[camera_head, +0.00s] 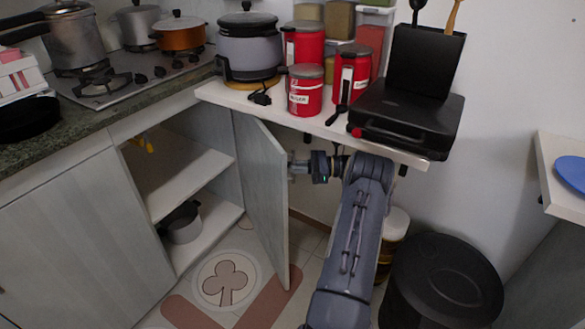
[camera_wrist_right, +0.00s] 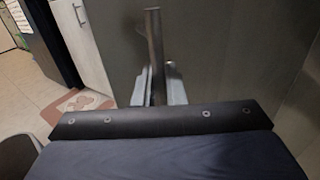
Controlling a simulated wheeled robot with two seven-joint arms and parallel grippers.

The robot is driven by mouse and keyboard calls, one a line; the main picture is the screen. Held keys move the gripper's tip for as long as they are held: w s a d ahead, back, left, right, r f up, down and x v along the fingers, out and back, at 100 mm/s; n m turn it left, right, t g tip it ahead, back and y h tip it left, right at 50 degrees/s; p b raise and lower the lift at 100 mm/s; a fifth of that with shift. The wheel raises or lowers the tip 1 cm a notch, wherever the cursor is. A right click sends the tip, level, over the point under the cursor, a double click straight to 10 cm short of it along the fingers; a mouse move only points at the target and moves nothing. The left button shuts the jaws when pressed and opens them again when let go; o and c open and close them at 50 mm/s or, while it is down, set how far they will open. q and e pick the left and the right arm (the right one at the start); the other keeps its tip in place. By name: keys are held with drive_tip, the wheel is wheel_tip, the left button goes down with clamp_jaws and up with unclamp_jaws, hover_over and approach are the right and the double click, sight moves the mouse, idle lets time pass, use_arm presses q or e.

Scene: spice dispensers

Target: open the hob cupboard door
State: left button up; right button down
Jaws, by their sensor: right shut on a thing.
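The hob cupboard door (camera_head: 262,180) is a grey panel standing swung out from the cupboard, its free edge toward the room. The open cupboard shows its middle shelf (camera_head: 185,180) in the head view. My right gripper (camera_head: 298,166) is at the door's outer face, under the white shelf. In the right wrist view my right gripper (camera_wrist_right: 160,88) is shut on the upright bar handle (camera_wrist_right: 155,45), with a finger on each side of it. The door's outer face (camera_wrist_right: 215,50) fills much of that view. My left gripper is not in view.
A grey pot (camera_head: 184,223) stands low in the cupboard. The white shelf (camera_head: 330,125), with red canisters and a black grill case (camera_head: 408,120), overhangs my right arm. A black bin (camera_head: 445,280) stands right of my arm. A patterned mat (camera_head: 222,283) lies before the cupboard.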

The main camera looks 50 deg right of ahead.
drive_tip(key=c, duration=1.6)
unclamp_jaws()
drive_tip(key=shift+s, duration=0.1)
drive_tip(key=v, duration=0.8)
drive_tip(key=shift+p, duration=0.3)
